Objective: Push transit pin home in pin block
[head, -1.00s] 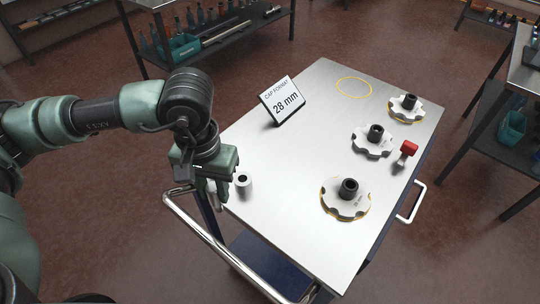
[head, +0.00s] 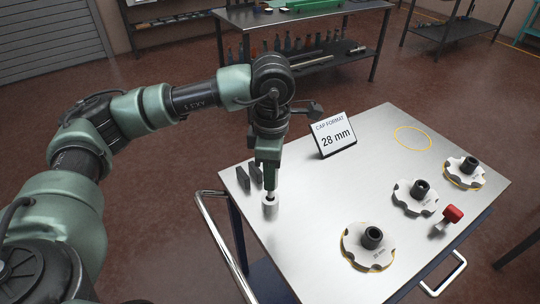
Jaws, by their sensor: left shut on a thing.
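The pin block is a small pale grey cylinder (head: 270,208) standing upright near the left edge of the steel cart top. My left gripper (head: 270,183) is directly above it, pointing down, shut on a slim pale pin (head: 272,194). Only a short length of the pin shows between the fingers and the block. Its lower end meets the block's top opening, and how deep it sits cannot be seen. My right gripper is not in view.
Two dark upright plates (head: 243,178) stand just left of my gripper. A "28 mm" sign (head: 333,134) stands behind. Notched white discs with black hubs (head: 368,247) and a red-topped piece (head: 451,215) lie to the right. The middle of the cart top (head: 318,205) is clear.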

